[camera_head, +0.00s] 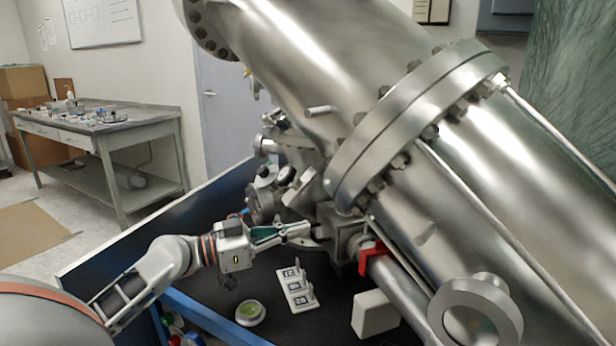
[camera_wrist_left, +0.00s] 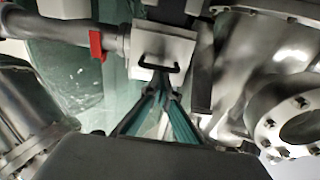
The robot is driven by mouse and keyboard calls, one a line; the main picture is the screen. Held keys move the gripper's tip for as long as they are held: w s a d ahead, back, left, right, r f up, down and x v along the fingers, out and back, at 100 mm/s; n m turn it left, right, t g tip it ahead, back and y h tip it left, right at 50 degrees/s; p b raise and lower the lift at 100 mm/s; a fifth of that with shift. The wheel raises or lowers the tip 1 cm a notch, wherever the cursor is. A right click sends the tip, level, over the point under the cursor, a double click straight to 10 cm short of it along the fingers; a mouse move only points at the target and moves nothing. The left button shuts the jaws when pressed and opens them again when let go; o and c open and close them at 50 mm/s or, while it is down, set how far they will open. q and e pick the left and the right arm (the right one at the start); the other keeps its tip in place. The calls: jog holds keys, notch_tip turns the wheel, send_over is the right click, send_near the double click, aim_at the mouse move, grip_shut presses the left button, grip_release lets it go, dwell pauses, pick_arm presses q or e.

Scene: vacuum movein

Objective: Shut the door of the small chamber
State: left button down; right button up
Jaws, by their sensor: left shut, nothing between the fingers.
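The small chamber (camera_head: 350,238) is a boxy metal block below the big steel cylinder in the head view. Its door (camera_wrist_left: 178,46) shows in the left wrist view as a pale square plate with a black handle (camera_wrist_left: 160,67). I cannot tell how far the door stands from its frame. My left gripper (camera_head: 314,238) is shut and empty, with its tips at the chamber's left side. In the left wrist view its fingertips (camera_wrist_left: 166,92) are just below the handle; contact is unclear. My right gripper is not in view.
A red lever (camera_head: 370,256) sits on the pipe right of the chamber. A stand with labelled plates (camera_head: 297,288), a round green-topped dish (camera_head: 250,312) and a pale block (camera_head: 375,314) are on the dark surface below. The steel cylinder (camera_head: 300,60) blocks the space above.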

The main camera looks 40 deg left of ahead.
pick_arm(q)
notch_tip(320, 180, down, 3)
jog(key=shift+s+d+f+g, duration=0.1)
jog(key=shift+d+f+g, duration=0.1)
jog(key=shift+g, duration=0.1)
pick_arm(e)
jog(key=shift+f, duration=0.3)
pick_arm(q)
jog(key=shift+s+a, duration=0.25)
jog(key=shift+s, duration=0.2)
jog(key=s+a+r, duration=0.3)
jog(key=s+a, duration=0.2)
jog(key=s, duration=0.4)
jog(key=shift+s+a, duration=0.2)
jog(key=shift+s, duration=0.1)
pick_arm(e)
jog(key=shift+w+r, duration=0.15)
